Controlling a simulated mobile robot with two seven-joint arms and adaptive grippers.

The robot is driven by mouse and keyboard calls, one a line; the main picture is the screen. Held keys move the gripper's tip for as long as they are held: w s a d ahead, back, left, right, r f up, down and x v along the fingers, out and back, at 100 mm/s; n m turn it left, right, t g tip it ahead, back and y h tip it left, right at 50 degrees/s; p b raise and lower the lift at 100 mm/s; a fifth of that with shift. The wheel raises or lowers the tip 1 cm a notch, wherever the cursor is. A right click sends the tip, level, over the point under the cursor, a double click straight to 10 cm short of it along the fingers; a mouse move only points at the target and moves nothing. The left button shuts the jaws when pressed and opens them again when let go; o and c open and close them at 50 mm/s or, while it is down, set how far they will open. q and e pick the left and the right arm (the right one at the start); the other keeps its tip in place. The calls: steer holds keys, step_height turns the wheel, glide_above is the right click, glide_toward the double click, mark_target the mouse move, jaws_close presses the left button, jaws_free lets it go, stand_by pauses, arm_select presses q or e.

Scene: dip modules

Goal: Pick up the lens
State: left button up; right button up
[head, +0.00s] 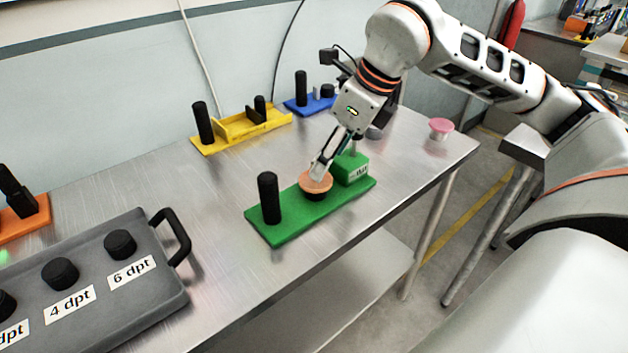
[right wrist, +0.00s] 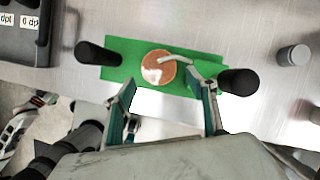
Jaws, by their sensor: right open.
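The lens (head: 316,183) is a copper-orange disc on a short black base on the green module (head: 290,222). It also shows in the right wrist view (right wrist: 157,67), lying flat between the module's two black posts. My right gripper (head: 320,172) reaches down over the green module, with its fingertips close at the lens. My left gripper is not in view.
A black post (head: 269,197) and a labelled green block (head: 350,168) flank the lens. A grey tray (head: 175,300) with black knobs stands at the front left. Yellow (head: 240,125) and blue (head: 300,105) modules stand behind. A pink-topped piece (head: 440,126) sits near the right edge.

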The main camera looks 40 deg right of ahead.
steer(key=x, duration=0.5)
steer(key=shift+a+b, duration=0.1)
steer(key=shift+b, duration=0.3)
steer(key=shift+s, duration=0.1)
steer(key=c, duration=0.7)
steer(key=shift+r, duration=0.15)
